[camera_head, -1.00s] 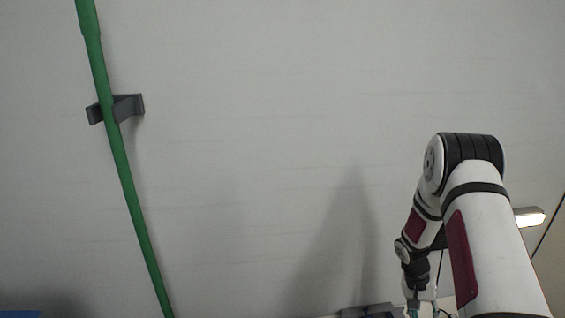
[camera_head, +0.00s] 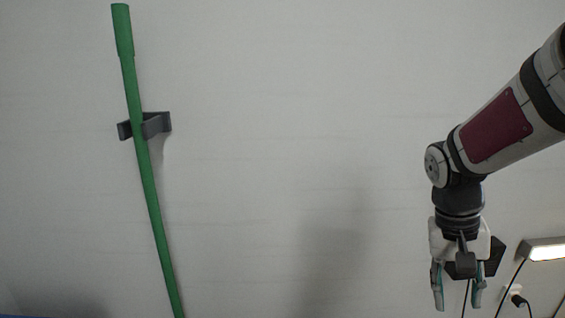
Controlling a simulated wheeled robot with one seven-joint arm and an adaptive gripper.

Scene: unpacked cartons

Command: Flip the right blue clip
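No blue clip can be made out in the head view. Only a thin blue sliver (camera_head: 18,316) shows at the bottom left edge, too little to tell what it is. My gripper (camera_head: 457,297) hangs at the lower right, pointing down in front of the pale wall. Its two fingers are apart, with nothing visible between them.
A green pole (camera_head: 152,190) leans slightly at the left, in a dark grey wall holder (camera_head: 156,125). A lit lamp (camera_head: 545,250) and a black plug with cables (camera_head: 519,300) are at the lower right. The pale wall (camera_head: 290,110) is bare in the middle.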

